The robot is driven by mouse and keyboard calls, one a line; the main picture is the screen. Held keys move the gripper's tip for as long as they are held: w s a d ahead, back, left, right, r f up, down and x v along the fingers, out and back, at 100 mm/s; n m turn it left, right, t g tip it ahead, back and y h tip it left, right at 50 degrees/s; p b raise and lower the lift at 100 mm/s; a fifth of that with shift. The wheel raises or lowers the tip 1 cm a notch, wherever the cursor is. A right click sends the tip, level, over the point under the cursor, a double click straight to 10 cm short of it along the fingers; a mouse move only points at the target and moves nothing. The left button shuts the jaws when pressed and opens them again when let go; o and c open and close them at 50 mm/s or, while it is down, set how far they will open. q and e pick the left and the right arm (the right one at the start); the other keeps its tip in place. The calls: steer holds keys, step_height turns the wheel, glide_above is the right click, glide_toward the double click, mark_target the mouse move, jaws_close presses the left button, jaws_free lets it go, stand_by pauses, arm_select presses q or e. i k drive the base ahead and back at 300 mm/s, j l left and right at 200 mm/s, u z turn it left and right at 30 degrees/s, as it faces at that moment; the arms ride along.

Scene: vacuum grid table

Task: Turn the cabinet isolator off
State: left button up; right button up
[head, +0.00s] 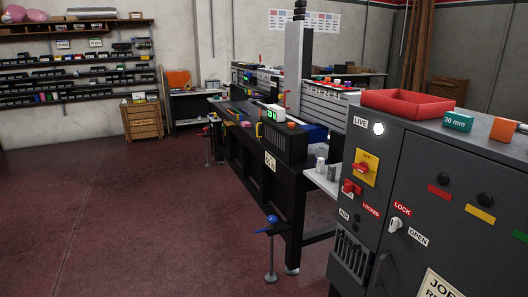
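The grey cabinet (455,205) fills the right side of the head view. Its isolator is a yellow plate (370,158) marked OFF at the top, with a red rotary handle (360,168) on it. I cannot tell clearly which way the handle points. A second red piece (350,187) sits just below the plate, beside a red LOCKED label (371,210). A round lamp (378,128) glows white next to a LIVE label (361,122). A pale lock switch (395,225) sits between LOCK and OPEN labels. Neither of my grippers is in view.
A red tray (408,103) and a green 30 mm box (458,121) stand on the cabinet top. A long black machine table (262,160) stands left of the cabinet, with a blue-topped foot (271,228) sticking out. The red floor (130,220) at left is clear.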

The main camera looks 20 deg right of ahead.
mark_target(362, 167)
steer(key=i+j, duration=0.1)
steer(key=i, duration=0.4)
steer(key=i+j, duration=0.1)
steer(key=i, duration=0.35)
steer(key=i+j+z, duration=0.1)
steer(key=i, duration=0.4)
